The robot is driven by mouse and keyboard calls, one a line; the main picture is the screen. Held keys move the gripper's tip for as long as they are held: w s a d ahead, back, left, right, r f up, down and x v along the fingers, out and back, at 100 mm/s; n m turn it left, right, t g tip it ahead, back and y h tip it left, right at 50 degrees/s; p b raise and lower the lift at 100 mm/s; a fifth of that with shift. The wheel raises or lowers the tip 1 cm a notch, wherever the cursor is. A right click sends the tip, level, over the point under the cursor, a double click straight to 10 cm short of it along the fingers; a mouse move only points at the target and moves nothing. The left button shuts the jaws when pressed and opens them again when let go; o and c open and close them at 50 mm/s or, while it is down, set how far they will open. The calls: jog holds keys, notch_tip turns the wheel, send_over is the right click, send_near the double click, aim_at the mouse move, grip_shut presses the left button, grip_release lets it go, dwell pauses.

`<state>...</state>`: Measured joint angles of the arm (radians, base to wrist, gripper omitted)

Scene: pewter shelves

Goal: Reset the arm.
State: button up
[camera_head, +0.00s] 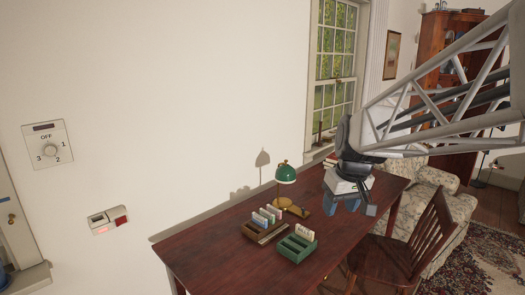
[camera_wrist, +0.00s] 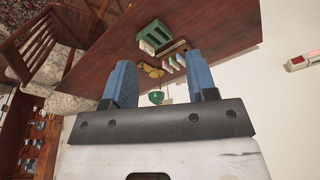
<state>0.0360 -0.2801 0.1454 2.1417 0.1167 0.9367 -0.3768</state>
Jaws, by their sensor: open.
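My gripper (camera_head: 349,206) hangs at the end of my arm over the right part of the dark wooden desk (camera_head: 210,262), pointing down. Its two blue fingers stand apart with nothing between them, as the wrist view (camera_wrist: 162,82) also shows. A green tray with slots (camera_head: 296,248) and a brown tray holding several cards (camera_head: 262,223) sit on the desk, to the left of my gripper. The wrist view shows the green tray (camera_wrist: 152,37) beyond the fingers. My gripper is apart from both trays.
A green lamp (camera_head: 286,173) stands near the desk's wall side. A wooden chair (camera_head: 420,238) is at the right, before a floral armchair (camera_head: 437,186). A dial panel (camera_head: 48,144) and a small switch box (camera_head: 108,219) are on the left wall. The desk's left part is bare.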

jog(key=s+f+m, duration=0.1)
jog(key=s+f, duration=0.2)
jog(key=s, duration=0.8)
jog(key=s+f+m+h, duration=0.1)
jog(key=s+f+m, duration=0.1)
jog(key=s, duration=1)
jog(key=shift+s+f, duration=0.3)
jog(key=shift+f, duration=0.15)
